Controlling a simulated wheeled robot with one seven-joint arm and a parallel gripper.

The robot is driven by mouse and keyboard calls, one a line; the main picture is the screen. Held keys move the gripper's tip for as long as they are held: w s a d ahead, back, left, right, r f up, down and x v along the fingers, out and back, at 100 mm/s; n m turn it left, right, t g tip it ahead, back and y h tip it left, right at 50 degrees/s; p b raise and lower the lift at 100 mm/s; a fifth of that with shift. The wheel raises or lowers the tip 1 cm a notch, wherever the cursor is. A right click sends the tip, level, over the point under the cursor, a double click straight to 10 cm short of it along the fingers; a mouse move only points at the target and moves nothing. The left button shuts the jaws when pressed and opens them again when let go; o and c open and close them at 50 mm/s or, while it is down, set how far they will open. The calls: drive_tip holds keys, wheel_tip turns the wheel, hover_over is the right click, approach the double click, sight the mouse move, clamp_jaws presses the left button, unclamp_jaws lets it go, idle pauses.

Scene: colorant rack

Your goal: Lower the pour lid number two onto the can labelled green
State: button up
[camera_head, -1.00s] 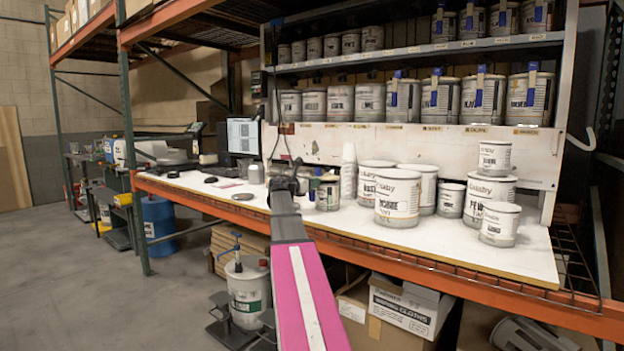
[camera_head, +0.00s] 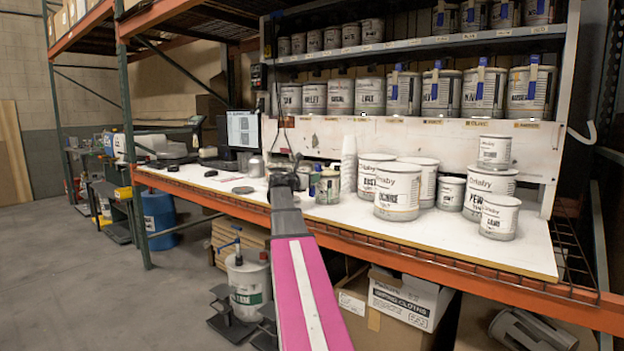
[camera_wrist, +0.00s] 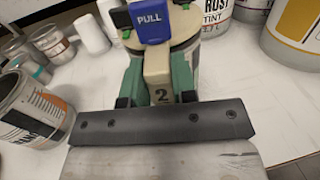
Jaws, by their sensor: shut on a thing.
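My gripper (camera_wrist: 160,98) is shut on the pour lid (camera_wrist: 160,68), which has a beige spout marked 2 and a blue PULL tab. Green finger pads sit on both sides of the spout. A grey can-like body (camera_wrist: 187,58) shows partly behind and below the lid. I cannot tell whether the lid touches it, and its label is hidden. In the head view my gripper (camera_head: 285,178) is above the bench, left of a small can (camera_head: 328,188) with a greenish-yellow label. I cannot read a green label there.
White cans (camera_head: 397,192) crowd the bench to the right, some stacked. In the wrist view a can with an orange label (camera_wrist: 32,108) stands close at left, and small clear cups (camera_wrist: 52,45) and white cups stand behind it. The shelf (camera_head: 420,48) holds more cans. Open bench lies at left.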

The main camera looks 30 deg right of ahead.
drive_tip(key=shift+f, duration=0.45)
idle(0.3)
drive_tip(key=o, duration=1)
drive_tip(key=v, duration=1)
drive_tip(key=shift+s+a, duration=0.1)
drive_tip(key=shift+a, duration=0.3)
